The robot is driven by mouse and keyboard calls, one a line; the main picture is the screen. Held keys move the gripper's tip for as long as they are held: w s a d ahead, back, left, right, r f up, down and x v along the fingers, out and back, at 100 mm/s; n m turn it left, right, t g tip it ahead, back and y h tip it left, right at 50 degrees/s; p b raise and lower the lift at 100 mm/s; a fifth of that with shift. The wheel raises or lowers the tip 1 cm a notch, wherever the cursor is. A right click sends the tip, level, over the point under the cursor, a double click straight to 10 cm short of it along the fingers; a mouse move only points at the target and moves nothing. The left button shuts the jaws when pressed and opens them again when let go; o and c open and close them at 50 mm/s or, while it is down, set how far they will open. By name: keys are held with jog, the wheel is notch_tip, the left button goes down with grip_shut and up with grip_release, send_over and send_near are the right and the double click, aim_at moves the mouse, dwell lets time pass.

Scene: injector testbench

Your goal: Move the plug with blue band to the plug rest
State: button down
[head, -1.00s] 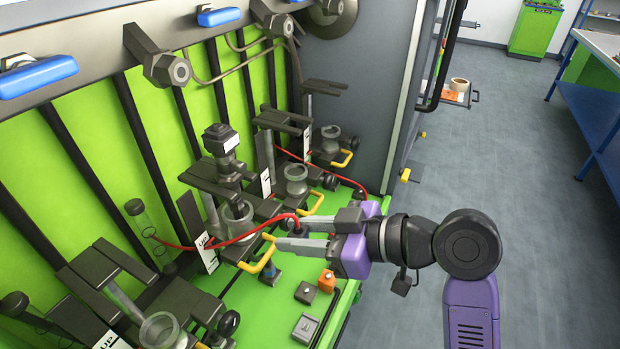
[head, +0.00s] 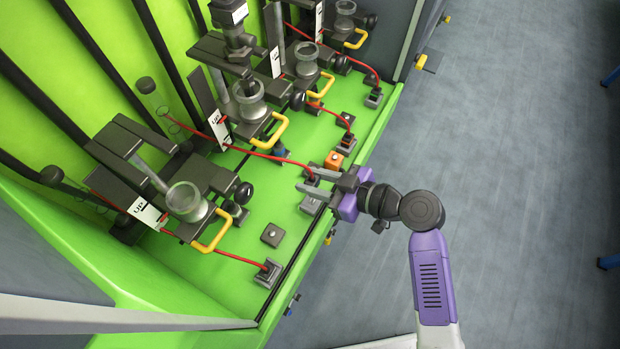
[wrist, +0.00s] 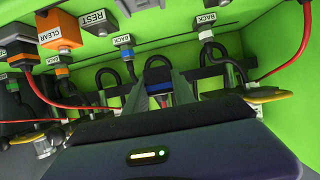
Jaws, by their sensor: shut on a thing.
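The plug with blue band (wrist: 158,86) is between my fingertips in the wrist view, with a red cable attached. My gripper (head: 312,183) is shut on it, over the bench near its front edge. In the head view the plug is hard to make out at the red cable's end. The plug rest (wrist: 97,24), labelled REST, is at the upper left of the wrist view, beside the orange CLEAR block (wrist: 54,28). In the head view my gripper and plug seem to cover the rest. The plug is apart from the rest in the wrist view.
The orange block also shows in the head view (head: 333,160). A grey block (head: 310,205) sits just below my fingers. Other red-cabled sockets (head: 347,143) and yellow handles (head: 211,233) stand nearby. A blue BACK connector (wrist: 128,53) is behind the plug.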

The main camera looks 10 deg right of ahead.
jog(key=b, duration=0.4)
send_over(312, 201)
jog(key=shift+f, duration=3.1)
jog(key=shift+f+b, duration=0.65)
jog(key=shift+b, duration=0.2)
jog(key=shift+f+b, duration=0.55)
jog(key=shift+b, duration=0.2)
jog(key=c, duration=1)
grip_release()
jog(key=shift+o, duration=0.2)
jog(key=b+v, duration=0.1)
jog(key=v, duration=0.7)
